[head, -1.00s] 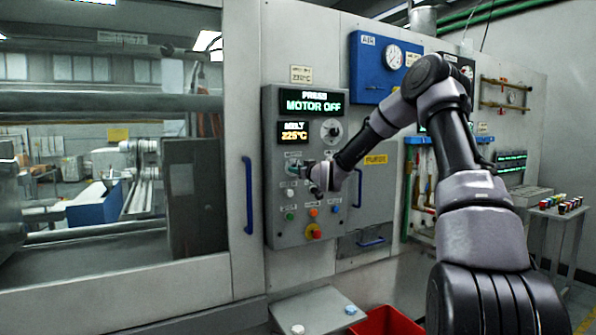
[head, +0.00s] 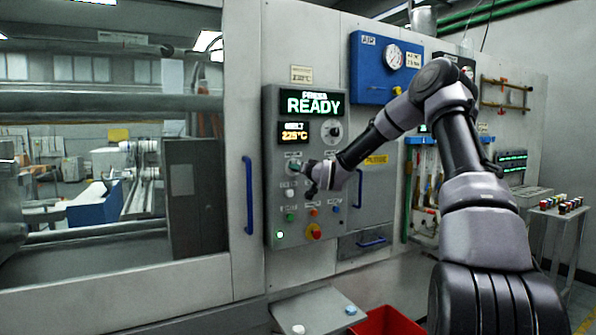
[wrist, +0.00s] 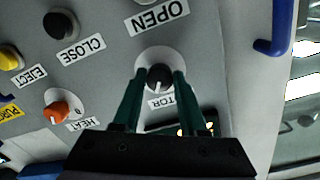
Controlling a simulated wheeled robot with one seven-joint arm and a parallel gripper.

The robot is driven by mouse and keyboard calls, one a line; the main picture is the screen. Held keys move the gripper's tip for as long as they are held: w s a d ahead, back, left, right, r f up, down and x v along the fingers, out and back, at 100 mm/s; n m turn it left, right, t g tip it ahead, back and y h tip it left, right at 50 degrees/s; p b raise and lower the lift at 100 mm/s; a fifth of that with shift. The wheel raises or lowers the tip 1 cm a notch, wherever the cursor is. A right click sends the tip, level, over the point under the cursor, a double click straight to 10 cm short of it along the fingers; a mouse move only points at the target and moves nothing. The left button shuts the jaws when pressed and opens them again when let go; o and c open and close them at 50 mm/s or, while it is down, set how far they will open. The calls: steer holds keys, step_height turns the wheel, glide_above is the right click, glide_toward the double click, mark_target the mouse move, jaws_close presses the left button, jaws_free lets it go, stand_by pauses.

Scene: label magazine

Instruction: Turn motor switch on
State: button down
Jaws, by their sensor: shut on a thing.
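The motor switch (wrist: 159,79) is a black rotary knob on a light round plate in the wrist view, with a label partly hidden that ends in "TOR". My gripper (wrist: 158,88) has its two green fingers on either side of the knob, shut on it. The panel's upper display (head: 313,103) reads "PRESS READY" in green-white letters.
Near the switch in the wrist view are an orange knob (wrist: 57,112), a black button (wrist: 60,25) and a yellow button (wrist: 10,58). A red-and-yellow stop button (head: 314,231) is low on the panel. A blue door handle (head: 248,195) stands left of the panel.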

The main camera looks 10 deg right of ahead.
steer(key=shift+f, duration=0.1)
steer(key=shift+c, duration=2.2)
jaws_free()
steer(key=v, duration=1.1)
